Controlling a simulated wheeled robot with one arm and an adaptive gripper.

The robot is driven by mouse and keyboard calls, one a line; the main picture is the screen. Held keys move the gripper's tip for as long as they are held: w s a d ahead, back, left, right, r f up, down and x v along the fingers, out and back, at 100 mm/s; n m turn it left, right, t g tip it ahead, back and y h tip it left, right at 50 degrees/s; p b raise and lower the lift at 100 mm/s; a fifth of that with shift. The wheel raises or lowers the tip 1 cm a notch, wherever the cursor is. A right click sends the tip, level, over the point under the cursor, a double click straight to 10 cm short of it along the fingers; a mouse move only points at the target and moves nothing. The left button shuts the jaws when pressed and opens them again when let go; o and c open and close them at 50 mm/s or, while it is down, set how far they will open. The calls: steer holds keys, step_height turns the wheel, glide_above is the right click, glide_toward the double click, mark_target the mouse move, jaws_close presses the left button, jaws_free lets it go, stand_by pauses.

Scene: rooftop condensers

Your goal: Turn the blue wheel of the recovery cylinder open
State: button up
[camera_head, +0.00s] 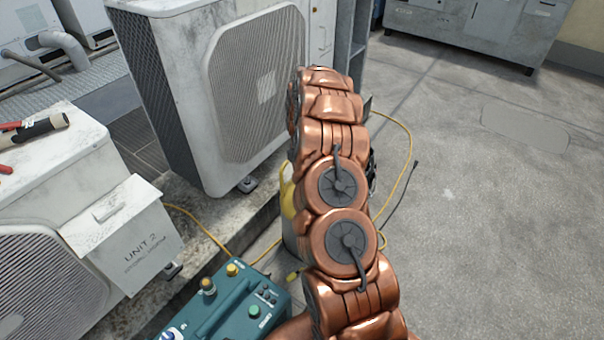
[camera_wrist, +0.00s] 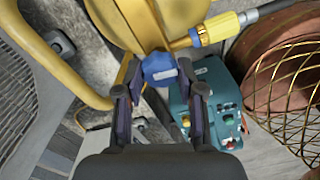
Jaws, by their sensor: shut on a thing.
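The blue wheel (camera_wrist: 160,69) shows near the middle of the wrist view, on top of the yellow recovery cylinder (camera_wrist: 118,22). My gripper (camera_wrist: 160,77) has one finger on each side of the wheel and is shut on it. A yellow fitting (camera_wrist: 215,28) with a grey hose reaches right from beside the wheel. In the head view, only a yellow strip of the cylinder (camera_head: 287,190) shows at the left of my copper-coloured arm. The arm hides the wheel and my gripper there.
A teal machine with knobs (camera_head: 235,305) stands at the lower left, near the cylinder; it also shows in the wrist view (camera_wrist: 215,90). Condenser units (camera_head: 240,85) and UNIT 2 (camera_head: 130,235) stand left. A yellow cable (camera_head: 405,150) crosses the floor. Open floor (camera_head: 490,220) lies right.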

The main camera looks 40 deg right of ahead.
steer(key=o, duration=1.1)
steer(key=shift+o, duration=0.2)
step_height(320, 180, up, 12)
stand_by(0.3)
